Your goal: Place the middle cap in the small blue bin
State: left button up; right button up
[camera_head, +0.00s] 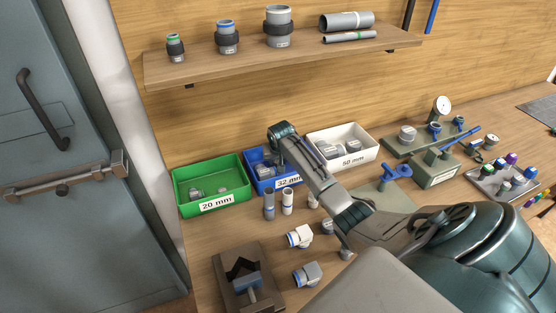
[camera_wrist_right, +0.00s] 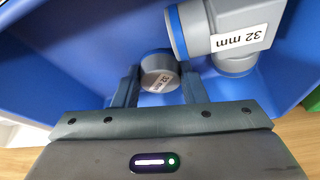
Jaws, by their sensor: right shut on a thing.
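The small blue bin (camera_head: 264,189), labelled 32 mm, stands between a green and a white bin; its inner wall fills much of the right wrist view (camera_wrist_right: 60,50). My right gripper (camera_head: 281,162) reaches down into the bin from above. The cap is inside the bin, close to a grey elbow fitting with a blue ring (camera_wrist_right: 222,30). I cannot tell whether the cap touches the fitting or the bin floor. My left gripper is not in view.
The green 20 mm bin (camera_head: 182,197) and white 50 mm bin (camera_head: 367,154) flank the blue bin. Pipe pieces (camera_head: 269,205) and elbow fittings (camera_head: 299,237) stand in front. A wooden shelf (camera_head: 200,73) overhangs behind. A tray of small parts (camera_head: 480,183) lies at right.

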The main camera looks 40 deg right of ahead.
jog(key=shift+f, duration=0.1)
jog(key=o, duration=1)
jog(key=shift+c, duration=0.2)
pick_arm(q)
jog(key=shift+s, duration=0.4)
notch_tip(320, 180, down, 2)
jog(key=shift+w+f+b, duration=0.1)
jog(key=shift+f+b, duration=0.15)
jog(key=shift+b, duration=0.95)
pick_arm(e)
jog(key=v, duration=1.2)
jog(key=shift+s, duration=0.1)
